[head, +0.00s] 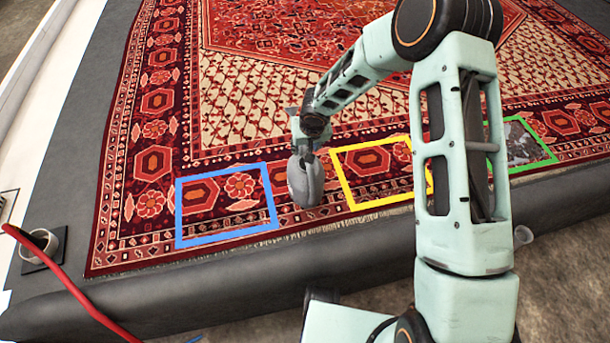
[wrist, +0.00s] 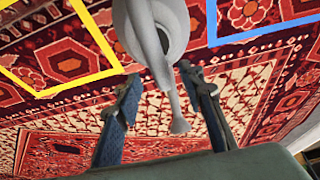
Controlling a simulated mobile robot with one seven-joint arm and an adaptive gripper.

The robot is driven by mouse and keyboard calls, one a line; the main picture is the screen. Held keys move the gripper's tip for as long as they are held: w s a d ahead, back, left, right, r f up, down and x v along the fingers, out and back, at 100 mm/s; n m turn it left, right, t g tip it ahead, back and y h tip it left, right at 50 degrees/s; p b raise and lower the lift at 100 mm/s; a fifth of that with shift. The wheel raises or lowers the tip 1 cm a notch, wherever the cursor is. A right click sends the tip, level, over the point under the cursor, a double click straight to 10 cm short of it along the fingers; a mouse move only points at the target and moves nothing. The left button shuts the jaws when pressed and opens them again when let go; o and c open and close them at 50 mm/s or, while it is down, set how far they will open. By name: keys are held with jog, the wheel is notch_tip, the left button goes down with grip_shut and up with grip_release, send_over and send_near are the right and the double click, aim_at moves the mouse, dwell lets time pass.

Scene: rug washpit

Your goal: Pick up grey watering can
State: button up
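The grey watering can (head: 303,182) is near the rug's front edge, between the blue and yellow frames. My gripper (head: 312,138) is just above and behind it, partly hidden by my wrist. In the wrist view the can's rounded body (wrist: 158,28) is at the top, and a thin grey spout or handle part runs down between my fingers to a flared end. My gripper (wrist: 160,80) is open, with a finger on each side of that thin part and gaps showing. I cannot tell whether the can touches the rug.
A blue frame (head: 180,214) lies left of the can and a yellow frame (head: 341,184) right of it on the patterned rug (head: 250,100). A green frame (head: 548,142) farther right surrounds a grey patch.

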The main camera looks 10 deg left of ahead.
aim_at(305, 149)
jog(key=x, duration=0.3)
jog(key=shift+f, duration=0.3)
jog(key=shift+a, duration=0.1)
jog(key=shift+c, duration=0.6)
grip_shut()
jog(key=shift+w+r, duration=0.1)
jog(key=shift+r, duration=0.05)
